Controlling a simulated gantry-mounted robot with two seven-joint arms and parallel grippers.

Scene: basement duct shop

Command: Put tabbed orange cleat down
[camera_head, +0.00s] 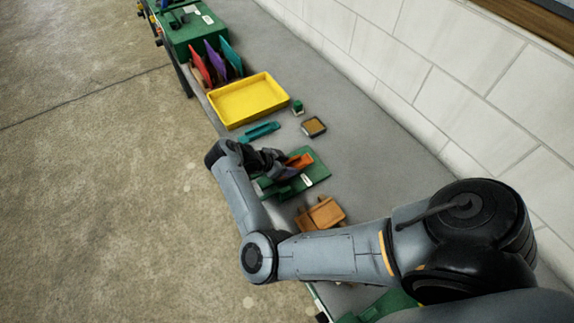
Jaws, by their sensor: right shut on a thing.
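The orange cleat (301,160) shows as a small bright orange piece just right of my right gripper (283,165). The right gripper is shut on it, low over a green plate (317,169) on the bench. The fingertips and part of the cleat are small and partly hidden, so I cannot tell whether the cleat touches the plate. My left gripper is out of view.
An orange-brown block (320,214) lies nearer me. A teal piece (260,132), a small brown-topped box (313,127), a small green item (297,107) and a yellow tray (272,97) lie beyond. Coloured panels (217,62) stand farther back. A block wall (440,85) bounds the right.

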